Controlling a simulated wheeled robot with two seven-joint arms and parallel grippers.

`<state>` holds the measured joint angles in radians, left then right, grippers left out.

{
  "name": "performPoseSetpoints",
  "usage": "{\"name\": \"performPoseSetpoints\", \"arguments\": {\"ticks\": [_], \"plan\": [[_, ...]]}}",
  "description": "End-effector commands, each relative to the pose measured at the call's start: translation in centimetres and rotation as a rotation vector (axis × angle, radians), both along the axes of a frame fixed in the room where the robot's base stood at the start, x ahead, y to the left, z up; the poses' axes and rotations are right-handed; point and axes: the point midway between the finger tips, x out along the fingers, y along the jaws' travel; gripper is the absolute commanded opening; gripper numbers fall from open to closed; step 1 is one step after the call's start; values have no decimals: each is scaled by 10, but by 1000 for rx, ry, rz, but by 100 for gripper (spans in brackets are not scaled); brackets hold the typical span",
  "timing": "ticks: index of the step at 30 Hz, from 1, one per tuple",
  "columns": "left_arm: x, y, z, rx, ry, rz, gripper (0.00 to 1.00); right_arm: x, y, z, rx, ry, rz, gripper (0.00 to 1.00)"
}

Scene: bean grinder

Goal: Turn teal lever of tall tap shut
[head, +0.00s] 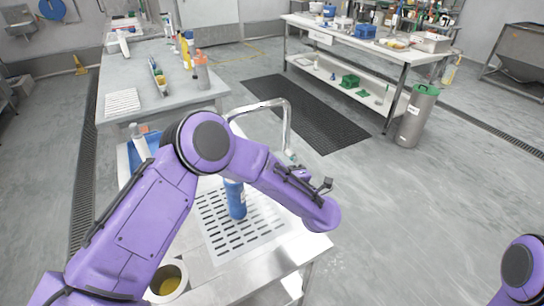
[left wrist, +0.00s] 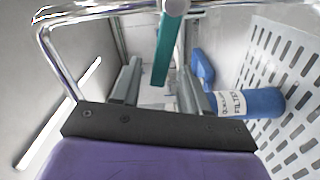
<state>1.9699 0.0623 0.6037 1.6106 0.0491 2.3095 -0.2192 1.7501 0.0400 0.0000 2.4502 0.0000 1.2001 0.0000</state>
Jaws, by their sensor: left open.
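The tall tap (head: 287,112) is a chrome gooseneck beyond my left arm in the head view; its chrome pipe (left wrist: 52,60) also shows in the left wrist view. The teal lever (left wrist: 165,50) extends from a round chrome fitting (left wrist: 176,6) at the top of that view. My left gripper (left wrist: 160,90) is open, with one finger on each side of the lever's lower end in the picture. I cannot tell whether the lever is deep enough to lie between them. No contact shows. In the head view, the left fingers are not clearly visible. My right gripper is out of frame.
A blue bottle labelled FILTER (left wrist: 262,102) is close beside the right-hand finger; it stands on the slotted drain board (head: 215,228) in the head view (head: 236,205). A round container with yellowish contents (head: 168,280) is near the front. Open floor lies right.

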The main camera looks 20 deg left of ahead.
Motion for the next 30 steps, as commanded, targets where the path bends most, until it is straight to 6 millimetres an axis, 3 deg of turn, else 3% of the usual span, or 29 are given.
{"name": "performPoseSetpoints", "arguments": {"ticks": [6,16,20,30], "plan": [[21,27,1,-1,0,1,45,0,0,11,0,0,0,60],[25,32,0,1,0,-1,45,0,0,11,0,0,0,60],[25,32,0,1,0,-1,2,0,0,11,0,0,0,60],[25,31,2,16,18,-2,0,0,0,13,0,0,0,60]]}}
